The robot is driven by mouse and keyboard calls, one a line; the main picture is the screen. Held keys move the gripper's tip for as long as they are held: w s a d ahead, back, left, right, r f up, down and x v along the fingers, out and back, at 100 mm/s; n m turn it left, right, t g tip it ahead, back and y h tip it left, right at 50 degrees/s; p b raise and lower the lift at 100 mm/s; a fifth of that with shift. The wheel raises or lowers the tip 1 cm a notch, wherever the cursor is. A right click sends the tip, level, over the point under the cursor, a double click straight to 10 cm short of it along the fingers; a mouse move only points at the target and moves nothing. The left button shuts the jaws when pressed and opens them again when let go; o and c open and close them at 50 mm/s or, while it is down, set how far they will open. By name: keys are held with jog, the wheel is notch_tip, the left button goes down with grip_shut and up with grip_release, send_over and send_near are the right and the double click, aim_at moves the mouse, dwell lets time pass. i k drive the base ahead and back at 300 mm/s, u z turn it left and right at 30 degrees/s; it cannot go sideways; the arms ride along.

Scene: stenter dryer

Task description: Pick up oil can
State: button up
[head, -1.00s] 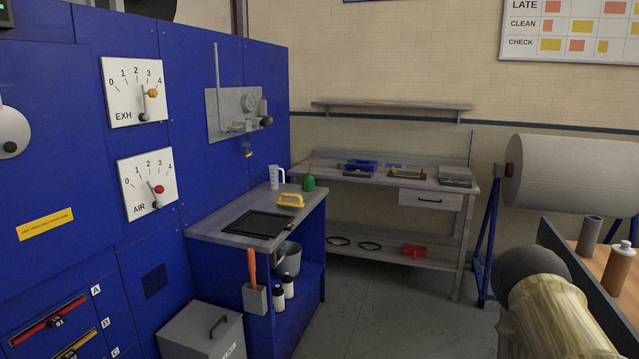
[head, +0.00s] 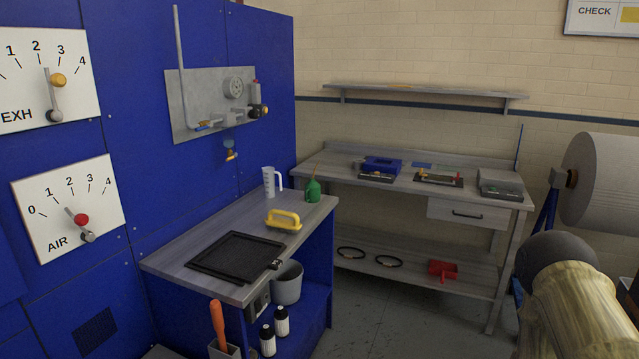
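The oil can (head: 313,190) is small and green with a thin orange-brown spout pointing up. It stands upright at the back right corner of the grey-topped side bench (head: 185,243), beside a clear measuring jug (head: 270,182). A yellow-handled tool (head: 284,221) lies in front of it. Part of my arm shows at the lower right, but my gripper is not in view.
A black tray (head: 235,256) lies on the side bench. A workbench (head: 398,188) with several tools stands behind to the right. The blue machine wall (head: 135,80) borders the side bench on the left. Grey floor (head: 390,325) is clear ahead.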

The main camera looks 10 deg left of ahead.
aim_at(313, 189)
jog(key=i, duration=2.35)
jog(key=u, duration=0.3)
